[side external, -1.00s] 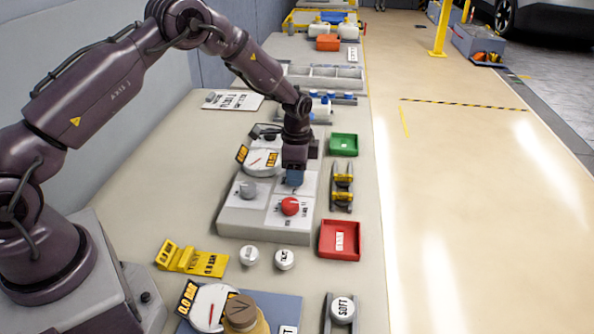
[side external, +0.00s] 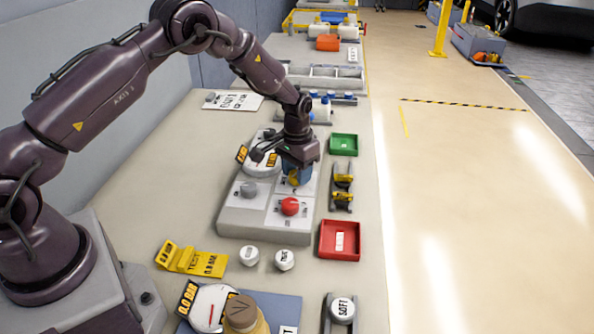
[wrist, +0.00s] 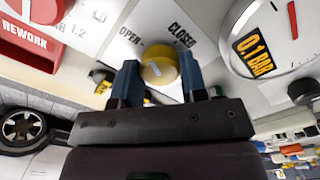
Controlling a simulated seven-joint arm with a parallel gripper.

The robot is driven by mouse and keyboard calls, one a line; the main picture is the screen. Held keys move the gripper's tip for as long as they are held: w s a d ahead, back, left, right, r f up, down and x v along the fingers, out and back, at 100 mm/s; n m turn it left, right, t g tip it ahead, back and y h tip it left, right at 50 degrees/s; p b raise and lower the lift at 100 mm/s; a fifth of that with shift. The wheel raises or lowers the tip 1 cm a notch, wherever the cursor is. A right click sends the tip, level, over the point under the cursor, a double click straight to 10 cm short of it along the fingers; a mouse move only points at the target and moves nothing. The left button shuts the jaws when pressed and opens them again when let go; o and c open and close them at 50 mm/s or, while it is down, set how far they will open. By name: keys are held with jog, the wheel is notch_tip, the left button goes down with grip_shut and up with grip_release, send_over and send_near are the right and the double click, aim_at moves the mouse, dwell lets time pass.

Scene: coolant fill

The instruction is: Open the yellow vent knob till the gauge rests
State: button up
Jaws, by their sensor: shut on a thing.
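The yellow vent knob (wrist: 158,68) sits between the two blue fingers of my gripper (wrist: 160,82) in the wrist view, one finger on each side. My gripper is shut on it. A pale mark shows on the knob face; the printed words OPEN and CLOSED stand beyond it. In the side view the knob (side external: 294,180) shows partly, under my gripper (side external: 297,172). The vent gauge (wrist: 285,65) has a red needle and a display reading 0.1 BAR. In the side view the gauge (side external: 262,165) is partly hidden by my wrist.
A red knob (side external: 290,206) and a grey knob (side external: 249,189) share the panel (side external: 235,220). A green tray (side external: 343,145), a red tray (side external: 340,240) and yellow-black parts (side external: 342,190) stand to the right. A second gauge (side external: 212,308) stands in front.

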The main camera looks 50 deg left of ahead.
jog(key=shift+n, duration=2.2)
jog(key=o, duration=0.9)
notch_tip(320, 180, up, 13)
